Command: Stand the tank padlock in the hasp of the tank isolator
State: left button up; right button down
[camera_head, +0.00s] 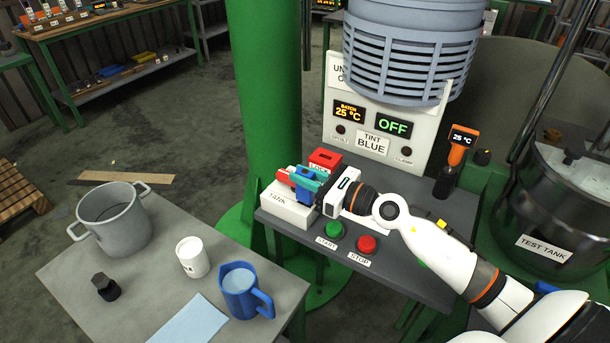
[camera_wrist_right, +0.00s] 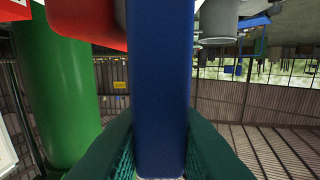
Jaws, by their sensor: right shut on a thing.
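My right gripper (camera_head: 310,181) has teal fingers and is shut on a blue block-like thing, the padlock (camera_head: 305,192). It holds it over the white isolator box marked TANK (camera_head: 288,212). In the right wrist view the blue body (camera_wrist_right: 160,85) stands between the two teal fingers (camera_wrist_right: 160,150). A red part (camera_head: 284,175) shows at the left end of the fingers, above the white box. The hasp and the padlock's shackle are hidden or too small to make out, so I cannot tell whether they meet. My left gripper is not in view.
A red lock box (camera_head: 325,158) stands right behind the gripper. The green START button (camera_head: 332,230) and red STOP button (camera_head: 366,244) are in front. A green column (camera_head: 264,90) rises behind on the left. The side table holds a pot (camera_head: 112,225), white cup (camera_head: 193,258) and blue jug (camera_head: 240,289).

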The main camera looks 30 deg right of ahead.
jog(key=shift+f+b, duration=0.5)
jog(key=shift+f, duration=0.1)
jog(key=c, duration=1.2)
grip_release()
jog(key=shift+s+d+f, duration=0.15)
jog(key=shift+s+d, duration=0.1)
jog(key=shift+s, duration=0.2)
jog(key=b+v, duration=0.5)
jog(key=v, duration=0.6)
